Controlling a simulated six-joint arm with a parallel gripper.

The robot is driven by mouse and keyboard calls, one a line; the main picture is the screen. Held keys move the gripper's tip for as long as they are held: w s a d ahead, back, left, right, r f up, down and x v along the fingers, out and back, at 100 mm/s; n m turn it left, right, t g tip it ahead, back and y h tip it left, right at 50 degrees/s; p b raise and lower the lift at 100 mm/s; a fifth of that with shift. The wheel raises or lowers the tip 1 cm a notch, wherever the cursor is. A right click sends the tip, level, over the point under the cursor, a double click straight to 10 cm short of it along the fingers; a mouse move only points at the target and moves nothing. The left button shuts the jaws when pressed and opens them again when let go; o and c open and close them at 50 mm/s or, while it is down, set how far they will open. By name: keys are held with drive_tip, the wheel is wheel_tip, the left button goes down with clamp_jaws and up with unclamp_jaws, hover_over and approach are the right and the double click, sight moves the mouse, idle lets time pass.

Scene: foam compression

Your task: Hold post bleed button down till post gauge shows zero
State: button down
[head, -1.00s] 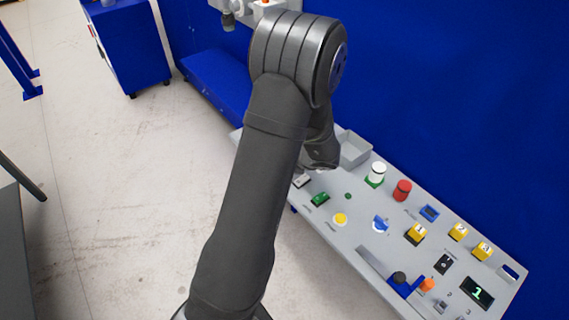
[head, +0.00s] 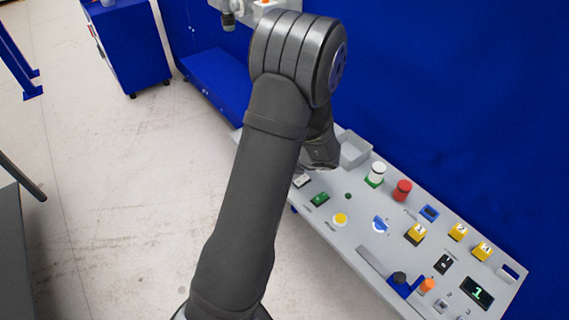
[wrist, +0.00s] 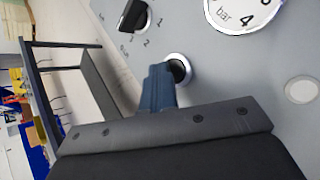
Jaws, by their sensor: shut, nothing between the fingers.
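In the wrist view, a dark round button (wrist: 181,68) in a bright ring sits on a grey panel. My gripper (wrist: 160,76) is shut and empty, its blue-grey fingertips at the button's left side and covering part of it. I cannot tell whether they press it. Part of a white gauge (wrist: 240,14) marked "bar" shows at the top edge, with a 4 readable. Its needle is out of view, so the reading cannot be told. In the head view, my own arm hides the gripper, and the button and gauge do not show.
A black selector knob (wrist: 133,15) and a pale round disc (wrist: 301,90) are on the same panel. In the head view, a grey console (head: 350,225) carries several coloured buttons, a blue-handled switch (head: 380,224) and a green-lit display (head: 477,293).

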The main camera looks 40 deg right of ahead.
drive_tip(key=shift+r, duration=0.1)
idle(0.5)
drive_tip(key=shift+r, duration=0.85)
drive_tip(key=shift+r, duration=0.1)
drive_tip(key=shift+r, duration=2.45)
drive_tip(key=shift+r, duration=1.9)
